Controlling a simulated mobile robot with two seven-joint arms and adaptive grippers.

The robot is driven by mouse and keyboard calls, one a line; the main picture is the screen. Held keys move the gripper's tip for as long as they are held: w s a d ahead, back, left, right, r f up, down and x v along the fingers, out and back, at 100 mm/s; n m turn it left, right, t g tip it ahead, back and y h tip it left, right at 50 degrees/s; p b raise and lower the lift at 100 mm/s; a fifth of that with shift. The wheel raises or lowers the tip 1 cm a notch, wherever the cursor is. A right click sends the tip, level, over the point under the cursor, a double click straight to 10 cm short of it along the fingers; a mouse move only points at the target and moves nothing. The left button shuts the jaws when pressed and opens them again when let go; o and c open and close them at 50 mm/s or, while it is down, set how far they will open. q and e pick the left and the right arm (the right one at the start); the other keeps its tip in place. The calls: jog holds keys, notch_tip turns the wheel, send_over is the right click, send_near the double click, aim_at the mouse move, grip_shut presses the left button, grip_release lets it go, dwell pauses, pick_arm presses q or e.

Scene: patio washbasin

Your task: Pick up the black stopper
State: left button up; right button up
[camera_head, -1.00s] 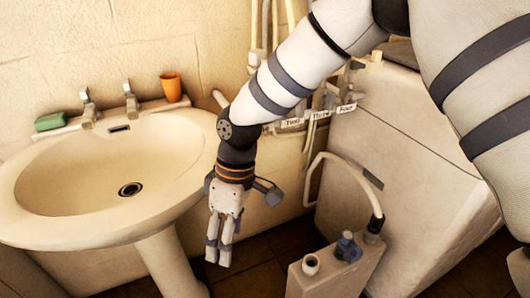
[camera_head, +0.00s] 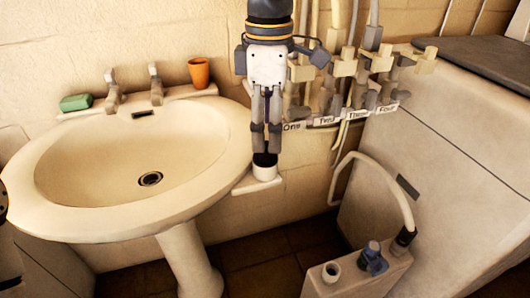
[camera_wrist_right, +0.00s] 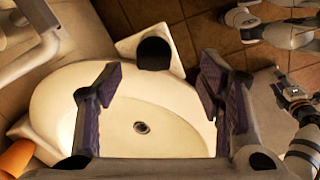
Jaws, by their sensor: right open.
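The black stopper (camera_head: 264,160) stands on a small pale corner shelf (camera_head: 258,183) just right of the basin. In the head view my right gripper (camera_head: 265,143) points down at it, with its fingertips just above or around its upper part; I cannot tell which. In the right wrist view the stopper (camera_wrist_right: 154,54) is a dark rounded shape on the shelf, beyond the fingertips and roughly between them. There my right gripper (camera_wrist_right: 160,82) is open, with nothing held between its purple-grey pads.
The washbasin (camera_head: 95,218) lies left, with a green soap (camera_head: 75,102) and an orange cup (camera_head: 199,73) at its back. Labelled valves and pipes (camera_head: 345,75) stand close behind and right. A box with a hose (camera_head: 350,277) is at lower right.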

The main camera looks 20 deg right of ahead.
aim_at(267, 146)
jog(key=f, duration=0.5)
jog(key=shift+w+f, duration=0.35)
jog(key=shift+w, duration=0.05)
jog(key=c, duration=1.2)
